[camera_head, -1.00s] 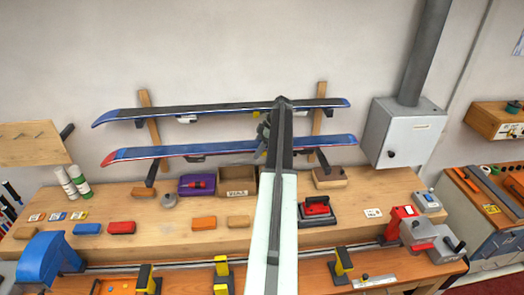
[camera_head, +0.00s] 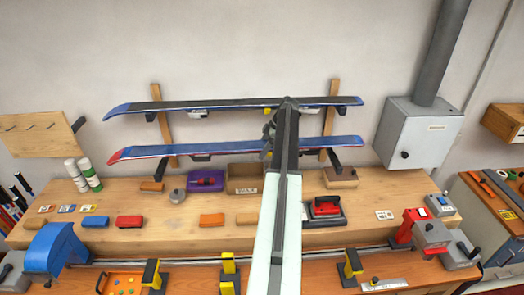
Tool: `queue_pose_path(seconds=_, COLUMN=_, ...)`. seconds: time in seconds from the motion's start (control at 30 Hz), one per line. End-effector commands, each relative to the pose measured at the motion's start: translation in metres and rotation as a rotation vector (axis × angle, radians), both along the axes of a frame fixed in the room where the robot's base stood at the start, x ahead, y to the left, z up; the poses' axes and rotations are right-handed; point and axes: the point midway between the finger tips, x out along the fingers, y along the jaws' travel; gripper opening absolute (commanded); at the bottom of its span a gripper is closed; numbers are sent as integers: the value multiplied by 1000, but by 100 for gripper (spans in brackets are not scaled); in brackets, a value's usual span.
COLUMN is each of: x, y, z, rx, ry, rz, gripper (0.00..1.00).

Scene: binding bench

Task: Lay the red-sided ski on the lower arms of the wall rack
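The red-sided ski (camera_head: 220,149) lies level across the lower part of the wall rack, blue on top with a red left tip. The lower arms (camera_head: 161,168) of the rack show below it at left, and the right one (camera_head: 336,161) shows at right. I cannot tell whether the ski touches them. My gripper (camera_head: 267,143) is at the middle of the ski and appears shut on it. My own arm hides much of the gripper and part of the ski there.
A second blue-edged ski (camera_head: 220,105) lies on the rack's upper arms, close above. Below, the wooden bench shelf holds a purple box (camera_head: 206,180), a cardboard box (camera_head: 244,172) and several blocks. A grey cabinet (camera_head: 418,132) hangs on the wall at right.

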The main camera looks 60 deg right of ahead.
Motion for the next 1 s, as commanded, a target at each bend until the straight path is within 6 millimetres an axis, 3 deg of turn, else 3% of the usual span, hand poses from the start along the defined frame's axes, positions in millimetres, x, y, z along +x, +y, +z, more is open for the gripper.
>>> queue_pose_path(seconds=0.03, x=0, y=0, z=-10, rx=2, ry=-2, rz=0, gripper=0)
queue_pose_path(seconds=0.7, x=-1, y=0, z=-74, rx=1, ry=-3, rz=-1, gripper=0)
queue_pose_path(seconds=1.0, x=-1, y=-1, z=-92, rx=1, ry=-2, rz=-2, gripper=0)
